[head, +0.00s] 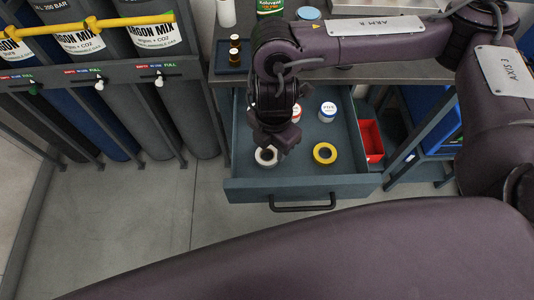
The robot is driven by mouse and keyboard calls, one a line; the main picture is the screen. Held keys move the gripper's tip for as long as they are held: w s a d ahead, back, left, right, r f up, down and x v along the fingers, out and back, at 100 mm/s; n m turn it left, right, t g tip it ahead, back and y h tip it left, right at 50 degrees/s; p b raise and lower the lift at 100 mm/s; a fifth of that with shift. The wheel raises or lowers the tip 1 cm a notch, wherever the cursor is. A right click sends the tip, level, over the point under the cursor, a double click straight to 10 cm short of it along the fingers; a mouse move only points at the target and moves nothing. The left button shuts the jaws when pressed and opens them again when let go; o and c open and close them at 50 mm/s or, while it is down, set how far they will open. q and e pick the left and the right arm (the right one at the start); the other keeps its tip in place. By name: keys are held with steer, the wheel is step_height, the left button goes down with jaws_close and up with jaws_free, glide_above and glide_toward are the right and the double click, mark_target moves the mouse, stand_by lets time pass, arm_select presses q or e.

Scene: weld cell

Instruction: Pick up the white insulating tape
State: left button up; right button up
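The white insulating tape (262,158) is a white roll lying in the open drawer, near its front left. My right gripper (275,143) points down over the right part of the roll and hides some of it. The fingertips are dark and small in the view, so I cannot tell whether they touch the tape or how far apart they are. My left gripper is not in view.
A yellow tape roll (325,153) lies to the right in the drawer (301,188), with a white-and-blue pot (327,112) behind it. A red bin (371,141) is at the right. Gas cylinders (143,110) stand at the left.

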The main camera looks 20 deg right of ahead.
mark_target(274, 160)
steer(key=f, duration=0.2)
steer(key=f+b, duration=0.1)
steer(key=f, duration=0.3)
steer(key=shift+w+d+f, duration=0.1)
steer(key=shift+d, duration=0.15)
steer(key=shift+c, duration=0.5)
jaws_close()
